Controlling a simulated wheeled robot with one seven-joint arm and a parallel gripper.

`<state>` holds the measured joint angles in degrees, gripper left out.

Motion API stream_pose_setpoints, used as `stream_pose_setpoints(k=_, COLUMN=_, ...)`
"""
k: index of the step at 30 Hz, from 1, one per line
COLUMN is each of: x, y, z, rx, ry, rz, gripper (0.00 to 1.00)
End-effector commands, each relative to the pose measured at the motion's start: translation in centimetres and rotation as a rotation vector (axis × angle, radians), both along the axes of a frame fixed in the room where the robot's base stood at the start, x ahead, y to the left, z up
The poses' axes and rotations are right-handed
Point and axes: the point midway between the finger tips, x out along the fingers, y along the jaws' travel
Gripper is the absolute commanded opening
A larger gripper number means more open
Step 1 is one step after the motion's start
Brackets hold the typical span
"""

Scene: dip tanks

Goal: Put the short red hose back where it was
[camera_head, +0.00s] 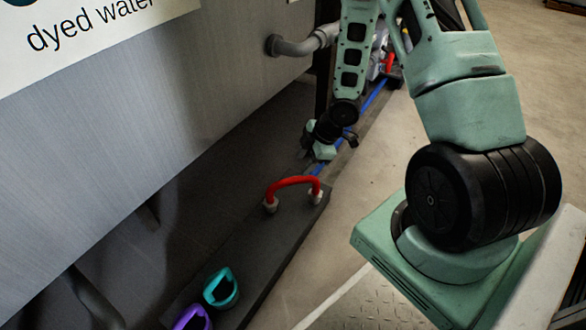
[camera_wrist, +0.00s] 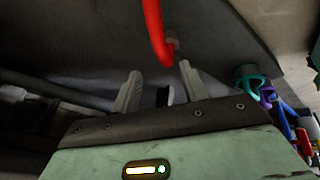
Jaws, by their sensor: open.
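The short red hose (camera_head: 291,181) stands as an arch on a dark board (camera_head: 262,237), with a pale fitting at each foot. In the wrist view the red hose (camera_wrist: 153,28) comes down from the top edge, just beyond the gap between my fingertips; its upper part is out of that picture. My gripper (camera_head: 328,150) is behind the hose in the head view, near the board's far end, its fingers partly hidden. In the wrist view my gripper (camera_wrist: 160,78) is open with nothing between its fingers. I cannot tell whether a finger touches the hose.
A teal cup-shaped piece (camera_head: 221,288) and a purple one (camera_head: 192,318) sit on the board's near end. A blue hose (camera_head: 374,96) runs along the floor strip beyond. The grey tank wall (camera_head: 150,110) rises close on the left. Bare floor (camera_head: 350,215) lies to the right.

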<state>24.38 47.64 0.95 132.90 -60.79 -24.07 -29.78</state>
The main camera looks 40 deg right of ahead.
Motion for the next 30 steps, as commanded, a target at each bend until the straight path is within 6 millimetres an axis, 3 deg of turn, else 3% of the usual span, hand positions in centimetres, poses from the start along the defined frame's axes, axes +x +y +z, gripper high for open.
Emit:
stream_pose_setpoints(k=4, x=1.6, y=3.2, z=3.7, rx=-0.053, ry=0.015, rz=-0.053, gripper=0.44)
stream_pose_setpoints(k=6, x=2.0, y=5.9, z=6.4, rx=-0.084, ry=0.035, rz=-0.104, gripper=0.44)
stream_pose_setpoints(k=10, x=0.3, y=12.0, z=11.7, rx=-0.122, ry=0.09, rz=-0.218, gripper=0.44)
stream_pose_setpoints(k=14, x=-4.3, y=18.1, z=16.5, rx=-0.129, ry=0.162, rz=-0.322, gripper=0.44)
stream_pose_setpoints(k=19, x=-12.8, y=23.8, z=21.0, rx=-0.125, ry=0.279, rz=-0.418, gripper=0.44)
stream_pose_setpoints(k=21, x=-15.9, y=25.1, z=22.2, rx=-0.126, ry=0.325, rz=-0.442, gripper=0.44)
stream_pose_setpoints(k=24, x=-19.1, y=26.1, z=23.2, rx=-0.127, ry=0.371, rz=-0.464, gripper=0.44)
stream_pose_setpoints(k=27, x=-20.8, y=26.5, z=23.7, rx=-0.13, ry=0.398, rz=-0.475, gripper=0.44)
stream_pose_setpoints(k=30, x=-21.2, y=26.6, z=23.8, rx=-0.13, ry=0.406, rz=-0.48, gripper=0.44)
